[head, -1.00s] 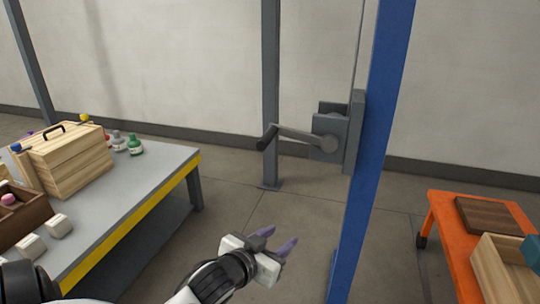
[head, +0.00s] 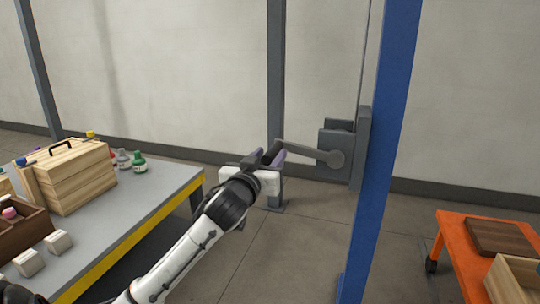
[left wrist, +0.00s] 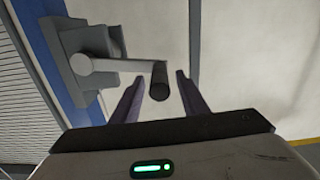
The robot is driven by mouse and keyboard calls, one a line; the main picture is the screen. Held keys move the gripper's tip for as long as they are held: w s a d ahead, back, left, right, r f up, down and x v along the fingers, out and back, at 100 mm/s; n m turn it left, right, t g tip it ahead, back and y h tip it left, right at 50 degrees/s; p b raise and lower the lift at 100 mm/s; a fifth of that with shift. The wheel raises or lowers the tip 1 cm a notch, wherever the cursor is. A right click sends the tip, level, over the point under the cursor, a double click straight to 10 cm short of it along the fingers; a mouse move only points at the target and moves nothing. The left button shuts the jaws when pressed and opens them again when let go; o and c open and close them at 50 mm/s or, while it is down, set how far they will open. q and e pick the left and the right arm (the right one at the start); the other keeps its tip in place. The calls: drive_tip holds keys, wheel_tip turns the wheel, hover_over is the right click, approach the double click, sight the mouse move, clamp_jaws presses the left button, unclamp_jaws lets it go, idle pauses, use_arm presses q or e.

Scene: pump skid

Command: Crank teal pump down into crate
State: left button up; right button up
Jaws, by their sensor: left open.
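The winch (head: 340,145) is a grey box with a crank arm, mounted on the blue post (head: 382,170). Its dark crank handle (head: 272,150) sticks out at the left end of the crank arm. My left gripper (head: 266,158) is open at the handle, with a purple finger on each side in the head view. In the left wrist view the handle (left wrist: 159,82) stands between and ahead of the open fingers (left wrist: 157,95); I see no contact. The teal pump is not recognisable in the current views. My right gripper is not in view.
A grey table (head: 150,190) with a yellow edge stands at left, holding a wooden box (head: 75,175), small bottles and white blocks. An orange cart (head: 455,250) at right carries a brown board (head: 500,238) and an open wooden crate (head: 500,283).

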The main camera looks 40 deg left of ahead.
use_arm(q)
drive_tip(key=shift+w+a, duration=0.2)
drive_tip(key=shift+w, duration=0.2)
clamp_jaws()
drive_tip(key=shift+f, duration=0.15)
